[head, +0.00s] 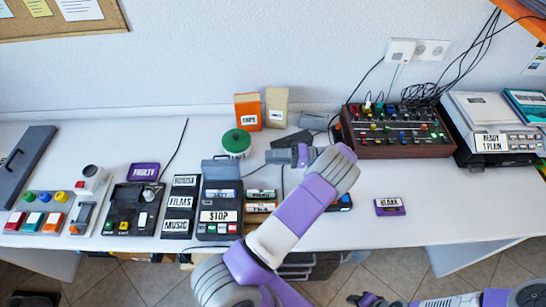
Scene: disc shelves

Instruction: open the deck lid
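No object in view is labelled as the deck. A dark grey device (220,229) with a white STOP label stands on the table left of centre, and a grey panel (221,168) stands up at its back. I cannot tell for certain whether this panel is the lid. My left gripper (272,156) points left, to the right of that panel and apart from it in the picture; its fingers are too small to judge. My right gripper (362,299) shows at the bottom edge, away from the devices, and its opening is unclear.
A rack labelled FILMS and MUSIC (180,207) and a black device (131,207) stand left of the STOP device. A green round object (236,141) and upright boxes (248,111) are behind. A mixer (397,132) and a READY PLAIN machine (492,127) stand right. The right front table is mostly clear.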

